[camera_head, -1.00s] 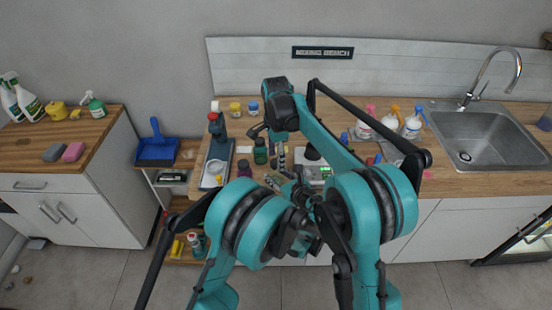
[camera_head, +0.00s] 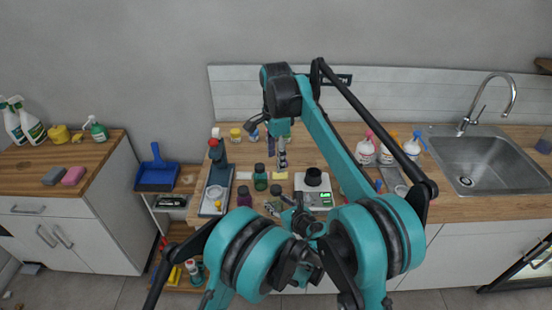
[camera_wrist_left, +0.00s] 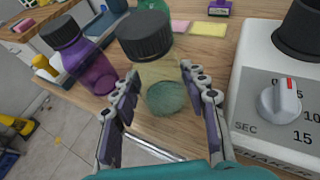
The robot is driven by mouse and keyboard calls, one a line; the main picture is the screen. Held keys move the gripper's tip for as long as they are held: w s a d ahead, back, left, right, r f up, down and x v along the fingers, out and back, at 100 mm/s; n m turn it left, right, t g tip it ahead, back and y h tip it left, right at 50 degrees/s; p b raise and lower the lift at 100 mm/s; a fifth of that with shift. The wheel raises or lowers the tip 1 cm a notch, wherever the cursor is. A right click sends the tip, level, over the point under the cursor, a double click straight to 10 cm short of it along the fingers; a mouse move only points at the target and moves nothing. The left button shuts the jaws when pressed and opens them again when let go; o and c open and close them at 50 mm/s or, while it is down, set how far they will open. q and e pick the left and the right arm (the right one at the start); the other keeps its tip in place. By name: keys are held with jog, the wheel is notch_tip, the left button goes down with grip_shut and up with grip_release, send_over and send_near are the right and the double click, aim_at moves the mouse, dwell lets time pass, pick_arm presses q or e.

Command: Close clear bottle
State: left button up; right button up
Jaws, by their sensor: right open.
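The clear bottle (camera_wrist_left: 162,88) stands upright on the wooden counter in the left wrist view, greenish at its lower part. A black cap (camera_wrist_left: 146,36) sits on its top; whether it is screwed tight cannot be told. My left gripper (camera_wrist_left: 161,72) has one finger on either side of the bottle; contact is unclear. In the head view the left gripper (camera_head: 288,208) is low at the front of the counter. My right gripper (camera_head: 281,160) is open, points down and hangs above and behind the bottle area, apart from the cap.
A purple bottle (camera_wrist_left: 93,66) stands close left of the clear one, and a green bottle (camera_head: 260,181) behind. A white device with a dial (camera_wrist_left: 262,112) is close on the right. Spray bottles and the sink (camera_head: 490,160) lie farther right.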

pick_arm(q)
jog(key=o, duration=0.4)
jog(key=shift+s, duration=0.1)
jog(key=v, duration=1.1)
jog(key=shift+s+d+r, duration=0.2)
jog(key=shift+s+r, duration=0.05)
jog(key=shift+s, duration=0.05)
